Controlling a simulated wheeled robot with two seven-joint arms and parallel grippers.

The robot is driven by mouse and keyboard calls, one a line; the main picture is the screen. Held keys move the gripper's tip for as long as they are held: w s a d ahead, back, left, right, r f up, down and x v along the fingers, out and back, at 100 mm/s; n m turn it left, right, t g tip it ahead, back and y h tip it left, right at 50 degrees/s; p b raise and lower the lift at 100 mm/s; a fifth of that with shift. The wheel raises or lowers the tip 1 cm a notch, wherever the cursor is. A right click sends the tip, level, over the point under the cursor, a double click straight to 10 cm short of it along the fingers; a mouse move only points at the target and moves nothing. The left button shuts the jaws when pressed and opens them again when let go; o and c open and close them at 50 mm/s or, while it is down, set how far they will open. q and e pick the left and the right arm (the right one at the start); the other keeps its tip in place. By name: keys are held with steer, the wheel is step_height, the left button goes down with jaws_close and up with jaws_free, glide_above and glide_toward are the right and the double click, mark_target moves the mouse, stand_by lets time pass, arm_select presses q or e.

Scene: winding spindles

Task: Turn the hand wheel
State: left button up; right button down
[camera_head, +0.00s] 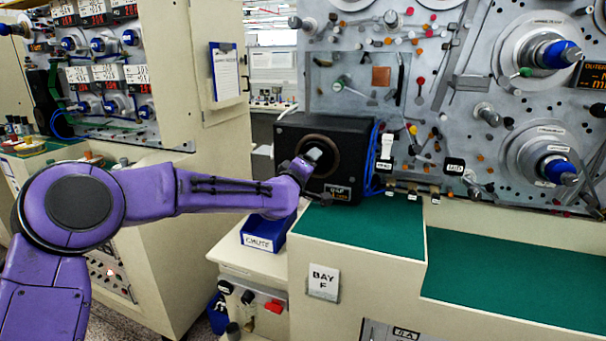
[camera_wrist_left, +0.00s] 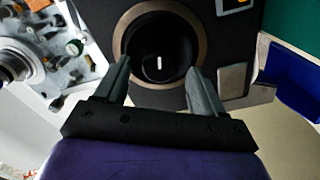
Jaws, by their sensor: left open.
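A black box (camera_head: 352,135) stands at the left end of the green-topped bench. A round dark part inside a bronze ring is on its front; it may be the hand wheel, but I cannot be sure. In the left wrist view this dark round part (camera_wrist_left: 160,64) has a short white mark at its centre. My left gripper (camera_head: 314,155) is in front of it. In the left wrist view the left gripper (camera_wrist_left: 160,82) is open, its two fingers apart on either side of the round part, with nothing held between them. Whether the fingers touch it is unclear. My right gripper is not in view.
A blue bin (camera_head: 267,232) sits below my left forearm. Blue cables (camera_head: 375,160) hang beside the black box. A metal panel (camera_head: 455,120) with spindles and small knobs rises behind. The green bench top (camera_head: 360,229) is mostly clear to the right.

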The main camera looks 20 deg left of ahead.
arm_select(q)
steer(key=s+b, duration=0.2)
steer(key=s, duration=0.7)
steer(key=shift+a, duration=0.2)
steer(key=s+a+f+m+g+y, duration=0.15)
steer(key=s+f, duration=0.35)
steer(key=f, duration=0.6)
steer(key=s+a+f+g, duration=0.1)
steer(key=s+f+g, duration=0.25)
steer(key=f, duration=0.75)
steer(key=s+a+f+m+g+y, duration=0.15)
steer(key=s+f, duration=0.35)
steer(key=f, duration=0.7)
steer(key=s+a+f+g, duration=0.1)
steer(key=s+f+g, duration=0.1)
steer(key=s+f, duration=0.4)
steer(key=s+a+f+m+g, duration=0.1)
steer(key=s+f+g, duration=0.2)
steer(key=s, duration=1.2)
steer(key=s+a+f+m+g+y, duration=0.1)
steer(key=s+f+g, duration=0.2)
steer(key=s+f, duration=0.6)
steer(key=shift+s+a+f, duration=0.2)
steer(key=shift+s+f, duration=0.2)
steer(key=shift+s, duration=0.3)
